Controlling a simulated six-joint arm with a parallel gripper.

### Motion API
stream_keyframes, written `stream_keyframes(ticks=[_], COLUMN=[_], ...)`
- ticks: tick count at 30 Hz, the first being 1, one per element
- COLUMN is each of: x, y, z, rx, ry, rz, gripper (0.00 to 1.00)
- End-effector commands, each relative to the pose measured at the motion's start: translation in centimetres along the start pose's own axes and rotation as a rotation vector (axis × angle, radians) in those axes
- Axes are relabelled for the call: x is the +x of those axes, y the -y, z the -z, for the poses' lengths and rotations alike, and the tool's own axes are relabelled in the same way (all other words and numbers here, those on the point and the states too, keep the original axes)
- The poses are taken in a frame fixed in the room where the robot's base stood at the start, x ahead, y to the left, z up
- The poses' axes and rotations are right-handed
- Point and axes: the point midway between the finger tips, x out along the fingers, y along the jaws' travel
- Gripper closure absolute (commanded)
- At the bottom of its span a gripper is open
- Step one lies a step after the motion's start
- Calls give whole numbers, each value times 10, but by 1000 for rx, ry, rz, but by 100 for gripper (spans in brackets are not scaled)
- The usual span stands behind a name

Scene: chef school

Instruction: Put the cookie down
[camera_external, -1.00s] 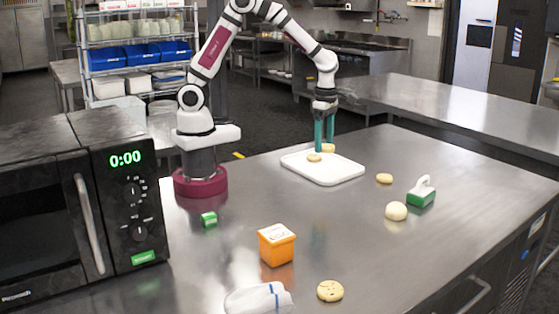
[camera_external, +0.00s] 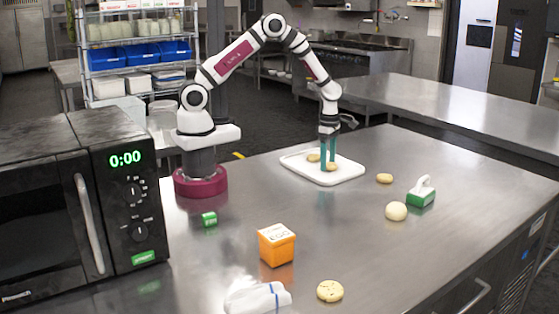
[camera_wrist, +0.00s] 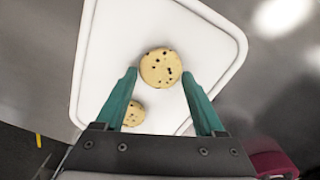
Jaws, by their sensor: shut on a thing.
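My gripper (camera_external: 328,166) has teal fingers and is over the white tray (camera_external: 346,178). It is shut on a chocolate-chip cookie (camera_wrist: 160,68), which sits between the fingertips in the wrist view. In the external view the held cookie (camera_external: 332,167) is at or just above the tray's surface; I cannot tell if it touches. A second cookie (camera_external: 313,157) lies on the tray beside it; in the wrist view this cookie (camera_wrist: 134,113) shows partly, near the left finger.
On the steel table are a pale cookie (camera_external: 384,178), a round bun (camera_external: 396,211), a green block with white handle (camera_external: 421,197), an orange box (camera_external: 276,246), a white cloth (camera_external: 257,298), a front cookie (camera_external: 330,291), a small green item (camera_external: 209,219) and a microwave (camera_external: 60,205).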

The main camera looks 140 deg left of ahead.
Motion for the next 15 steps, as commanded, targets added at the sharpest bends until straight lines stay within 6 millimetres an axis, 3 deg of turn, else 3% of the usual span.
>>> stream_keyframes(ticks=[3, 4, 6, 9, 15], x=[2, 2, 2, 2, 1], y=[0, 0, 0, 0, 0], z=[0, 0, 0, 0, 0], rx=[0, 0, 0, 0, 0], ry=[0, 0, 0, 0, 0], rz=[0, 0, 0, 0, 0], gripper=[82, 25, 13, 0, 0])
